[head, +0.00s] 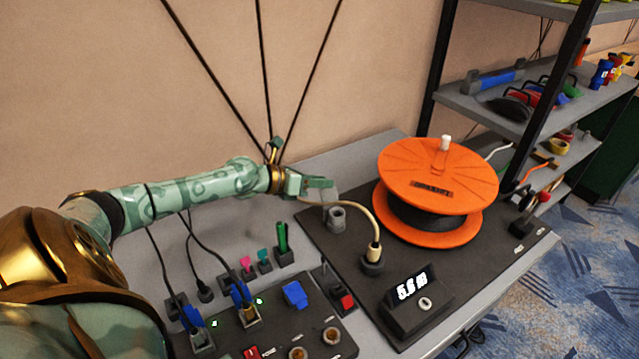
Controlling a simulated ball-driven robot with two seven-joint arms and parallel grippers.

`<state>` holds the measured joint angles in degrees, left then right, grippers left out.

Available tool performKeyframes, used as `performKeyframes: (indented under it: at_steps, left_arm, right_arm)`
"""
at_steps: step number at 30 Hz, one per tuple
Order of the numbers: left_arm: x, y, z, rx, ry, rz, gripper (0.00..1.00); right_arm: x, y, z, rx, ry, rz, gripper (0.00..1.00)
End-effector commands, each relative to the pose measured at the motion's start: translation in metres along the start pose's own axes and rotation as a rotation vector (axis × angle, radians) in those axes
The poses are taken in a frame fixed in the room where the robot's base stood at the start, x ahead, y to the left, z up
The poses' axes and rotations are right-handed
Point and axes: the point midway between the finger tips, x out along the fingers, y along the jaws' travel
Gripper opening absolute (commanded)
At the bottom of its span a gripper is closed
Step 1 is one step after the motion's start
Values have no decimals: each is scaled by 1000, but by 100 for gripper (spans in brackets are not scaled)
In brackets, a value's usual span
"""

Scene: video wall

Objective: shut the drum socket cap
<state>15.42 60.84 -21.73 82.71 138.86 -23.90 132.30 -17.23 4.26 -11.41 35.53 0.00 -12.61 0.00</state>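An orange cable drum (437,180) stands on a dark base plate (465,255) on the grey bench. Left of the drum, a short grey cylindrical socket (336,219) stands on the plate; I cannot make out a separate cap on it. A second dark socket (372,264) in front of the drum has a pale plug (375,248) in it, with a beige cable running back toward the grey socket. My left gripper (322,184) is just above and left of the grey socket, apparently apart from it. Its finger opening is not clear. My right gripper is out of view.
A panel (275,335) with blue plugs and several sockets lies at the front left. A meter box (415,300) with a lit display stands in front of the drum. Shelves (500,105) with tools rise at the right. Thin black cables hang behind my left wrist.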

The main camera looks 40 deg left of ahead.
Motion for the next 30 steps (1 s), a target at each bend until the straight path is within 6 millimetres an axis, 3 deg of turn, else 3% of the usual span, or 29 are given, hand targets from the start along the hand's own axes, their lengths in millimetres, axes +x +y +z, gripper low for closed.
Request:
performKeyframes:
  at_steps: [6, 9, 20, 30]
  left_arm:
    - [0, 0, 0, 0, 0, 0, 25]
    - [0, 0, 0, 0, 0, 0, 0]
    - [-1, -3, 2, 19, -1, 7, 0]
    - [-2, -21, 6, 193, -5, 79, 0]
  right_arm:
    - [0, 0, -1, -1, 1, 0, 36]
    - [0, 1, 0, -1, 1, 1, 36]
    - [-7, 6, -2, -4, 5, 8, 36]
    - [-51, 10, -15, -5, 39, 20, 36]
